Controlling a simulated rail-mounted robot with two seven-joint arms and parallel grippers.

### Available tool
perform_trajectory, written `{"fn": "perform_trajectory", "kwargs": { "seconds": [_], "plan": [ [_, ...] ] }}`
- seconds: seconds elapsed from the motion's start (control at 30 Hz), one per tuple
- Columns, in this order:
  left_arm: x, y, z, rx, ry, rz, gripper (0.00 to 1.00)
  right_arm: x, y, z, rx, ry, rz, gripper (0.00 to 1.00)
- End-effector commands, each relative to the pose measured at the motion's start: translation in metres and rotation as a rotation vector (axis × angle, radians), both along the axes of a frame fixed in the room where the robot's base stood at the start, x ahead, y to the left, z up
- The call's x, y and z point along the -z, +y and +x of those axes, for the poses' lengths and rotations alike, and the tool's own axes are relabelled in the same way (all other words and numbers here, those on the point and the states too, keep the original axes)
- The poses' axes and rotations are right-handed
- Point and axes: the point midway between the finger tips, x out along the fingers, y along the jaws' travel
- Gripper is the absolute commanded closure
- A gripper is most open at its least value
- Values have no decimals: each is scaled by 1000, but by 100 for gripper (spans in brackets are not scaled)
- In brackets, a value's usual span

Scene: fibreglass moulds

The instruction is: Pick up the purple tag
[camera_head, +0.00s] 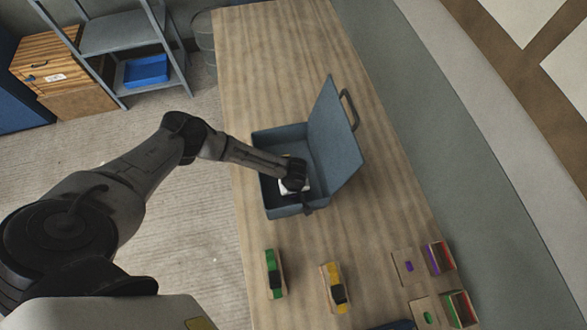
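A small purple tag (408,266) appears to lie on a light tan square plate on the table at the lower right. My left gripper (294,188) reaches down inside an open blue-grey case (268,200), well to the upper left of the purple tag. A small white item (283,187) shows beside or under its fingers. The fingers are dark and partly hidden by the wrist, so I cannot tell whether they are open or hold it. My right gripper is not in view.
The case's raised lid (334,140) stands right of my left gripper. A green-marked block (269,260) and a yellow-marked block (328,271) stand nearer. The far wooden table (265,50) is clear.

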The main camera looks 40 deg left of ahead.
Motion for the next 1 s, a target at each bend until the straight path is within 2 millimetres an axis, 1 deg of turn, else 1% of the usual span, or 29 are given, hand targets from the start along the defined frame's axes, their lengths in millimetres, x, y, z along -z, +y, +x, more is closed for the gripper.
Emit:
{"fn": "perform_trajectory", "kwargs": {
  "seconds": [0.1,0.37,0.9,1.0],
  "plan": [
    [7,0,0,0,-1,-1,36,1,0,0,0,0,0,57],
    [7,0,0,0,-1,-1,37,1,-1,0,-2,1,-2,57],
    [7,0,0,1,-1,-1,89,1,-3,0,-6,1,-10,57],
    [7,0,0,1,-1,-1,89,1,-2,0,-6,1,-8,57]
  ]
}}
